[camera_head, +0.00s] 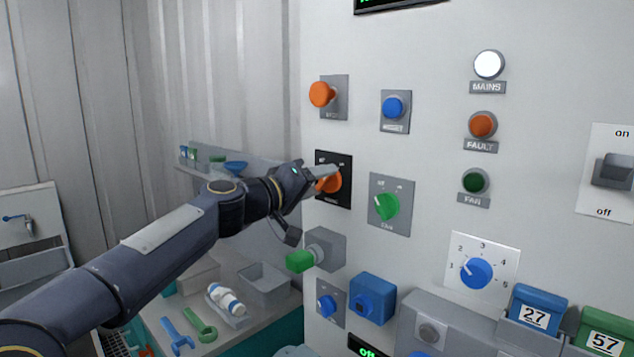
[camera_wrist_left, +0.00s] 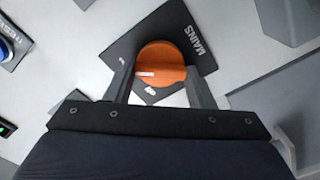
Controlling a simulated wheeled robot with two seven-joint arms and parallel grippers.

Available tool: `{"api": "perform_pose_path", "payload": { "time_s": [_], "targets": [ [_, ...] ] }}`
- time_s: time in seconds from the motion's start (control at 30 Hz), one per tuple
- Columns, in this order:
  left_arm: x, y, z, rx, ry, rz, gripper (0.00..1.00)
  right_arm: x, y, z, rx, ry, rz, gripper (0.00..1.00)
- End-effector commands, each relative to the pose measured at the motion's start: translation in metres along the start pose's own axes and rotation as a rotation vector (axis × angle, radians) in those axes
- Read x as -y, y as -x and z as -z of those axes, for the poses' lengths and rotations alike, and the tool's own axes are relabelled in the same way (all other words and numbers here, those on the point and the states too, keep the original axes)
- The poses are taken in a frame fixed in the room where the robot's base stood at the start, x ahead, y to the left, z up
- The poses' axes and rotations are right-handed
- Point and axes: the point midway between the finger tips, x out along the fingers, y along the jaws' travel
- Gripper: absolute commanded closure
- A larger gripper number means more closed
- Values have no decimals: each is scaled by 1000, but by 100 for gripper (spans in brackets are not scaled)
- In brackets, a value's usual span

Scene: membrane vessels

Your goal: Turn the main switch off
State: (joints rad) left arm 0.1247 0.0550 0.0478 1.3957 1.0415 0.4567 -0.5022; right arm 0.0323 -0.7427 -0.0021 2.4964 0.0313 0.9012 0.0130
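The main switch is an orange rotary knob (camera_head: 333,183) on a black plate (camera_head: 345,201) at the panel's left. In the left wrist view the knob (camera_wrist_left: 161,62) shows a white mark, and its plate (camera_wrist_left: 192,25) reads MAINS. My left gripper (camera_head: 327,175) reaches it from the left. In the wrist view its two fingers (camera_wrist_left: 162,85) stand on either side of the knob, close against its edges. The fingers partly hide the knob in the head view. Whether the mark lines up with on or off is hard to read. My right gripper is not in view.
The MAINS lamp (camera_head: 489,65) is white and bright. An orange button (camera_head: 322,94) sits above the switch, a blue button (camera_head: 394,108) up right, and a green knob (camera_head: 386,206) close on the right. A green-ended handle (camera_head: 301,260) juts out below my wrist.

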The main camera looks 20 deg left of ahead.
Motion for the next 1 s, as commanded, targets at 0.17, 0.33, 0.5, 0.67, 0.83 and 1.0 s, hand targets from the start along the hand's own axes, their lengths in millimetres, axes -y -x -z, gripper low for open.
{"api": "perform_pose_path", "payload": {
  "time_s": [0.17, 0.33, 0.5, 0.67, 0.83, 1.0],
  "targets": [
    [0, 0, 0, 0, 0, 0, 74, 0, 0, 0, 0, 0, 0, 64],
    [0, 0, 0, 0, 12, 0, 74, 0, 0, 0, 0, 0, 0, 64],
    [0, 0, 0, 0, 62, 0, 74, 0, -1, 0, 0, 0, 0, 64],
    [1, 0, 0, 0, 161, 0, 74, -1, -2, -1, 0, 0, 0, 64],
    [1, 0, 0, 1, 307, 0, 74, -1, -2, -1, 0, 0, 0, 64],
    [2, 0, -1, 1, 470, 1, 74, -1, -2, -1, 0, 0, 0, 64]
  ]
}}
